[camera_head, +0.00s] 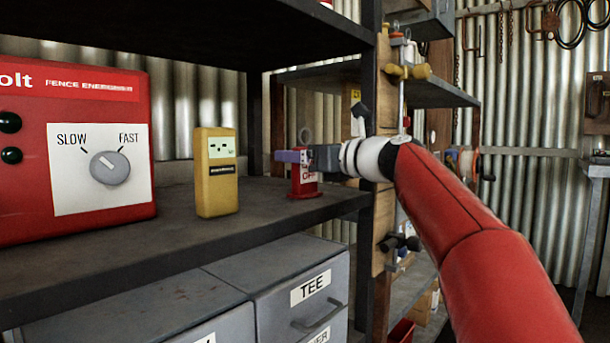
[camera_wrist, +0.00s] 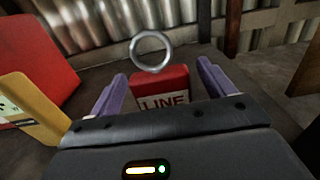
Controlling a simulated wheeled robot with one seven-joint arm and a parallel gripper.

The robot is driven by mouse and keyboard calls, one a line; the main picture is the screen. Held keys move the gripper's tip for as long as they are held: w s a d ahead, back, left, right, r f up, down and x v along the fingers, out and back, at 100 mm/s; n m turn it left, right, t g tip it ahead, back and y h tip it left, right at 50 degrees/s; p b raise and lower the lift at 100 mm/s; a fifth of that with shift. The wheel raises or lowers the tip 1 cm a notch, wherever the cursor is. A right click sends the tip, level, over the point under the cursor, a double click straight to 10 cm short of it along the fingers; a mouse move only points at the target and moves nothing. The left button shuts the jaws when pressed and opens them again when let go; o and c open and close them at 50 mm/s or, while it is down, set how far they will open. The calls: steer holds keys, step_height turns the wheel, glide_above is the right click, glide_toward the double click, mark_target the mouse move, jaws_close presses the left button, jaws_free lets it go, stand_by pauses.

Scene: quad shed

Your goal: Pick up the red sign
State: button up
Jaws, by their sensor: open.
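The red sign (camera_head: 306,188) stands upright on the dark shelf near its right end, with a metal ring on top and a white label. In the wrist view the red sign (camera_wrist: 164,80) shows the word "LINE" on its label, partly hidden by my gripper's body. My gripper (camera_head: 292,156) reaches in from the right at the sign's upper part. In the wrist view my gripper (camera_wrist: 160,72) is open, with one purple finger on each side of the sign. Gaps show between the fingers and the sign. The grey ring (camera_wrist: 152,51) rises between the fingertips.
A yellow tester (camera_head: 216,172) stands left of the sign, and a red fence energiser (camera_head: 75,150) stands farther left. A wooden post (camera_head: 385,220) with hung tools is close to the right. Another shelf is overhead. Grey drawers (camera_head: 285,296) sit below the shelf (camera_head: 180,238).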

steer(key=c, duration=1.1)
